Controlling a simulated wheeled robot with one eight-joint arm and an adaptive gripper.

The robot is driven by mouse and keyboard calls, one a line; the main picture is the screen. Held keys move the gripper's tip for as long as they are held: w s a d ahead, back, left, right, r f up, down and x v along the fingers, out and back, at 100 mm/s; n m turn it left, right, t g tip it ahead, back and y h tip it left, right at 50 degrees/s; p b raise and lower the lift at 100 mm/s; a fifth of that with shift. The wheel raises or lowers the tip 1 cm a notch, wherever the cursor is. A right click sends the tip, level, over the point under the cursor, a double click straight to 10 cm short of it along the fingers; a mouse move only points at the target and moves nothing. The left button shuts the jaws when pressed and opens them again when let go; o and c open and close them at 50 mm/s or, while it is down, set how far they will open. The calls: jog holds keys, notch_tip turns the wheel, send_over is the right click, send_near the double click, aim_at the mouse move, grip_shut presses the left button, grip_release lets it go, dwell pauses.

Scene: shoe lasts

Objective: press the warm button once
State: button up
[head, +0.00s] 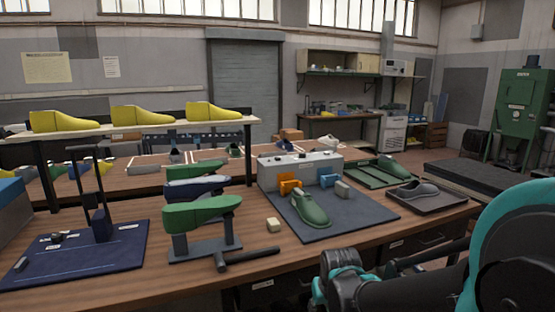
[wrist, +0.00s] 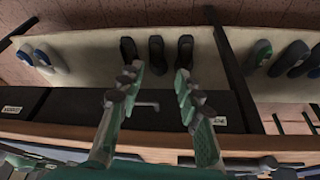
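A light grey control box (head: 300,170) stands on the bench behind a dark mat, with small dark knobs or buttons along its top. Their labels are too small to read, so I cannot tell which is the warm button. My gripper (wrist: 156,78) shows in the wrist view with its two fingers spread apart and nothing between them. It faces the bench's front edge and the shelf below, away from the control box, which is not seen in the wrist view. In the head view my arm fills the lower right.
A green last (head: 310,208) and orange and blue blocks stand before the box. A green last on a stand (head: 202,212) and a dark tray (head: 427,202) flank the mat (head: 345,218). Yellow lasts line a raised shelf (head: 150,128). Dark lasts (wrist: 156,52) sit on a lower shelf.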

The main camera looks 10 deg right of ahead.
grip_shut()
dwell(1.2)
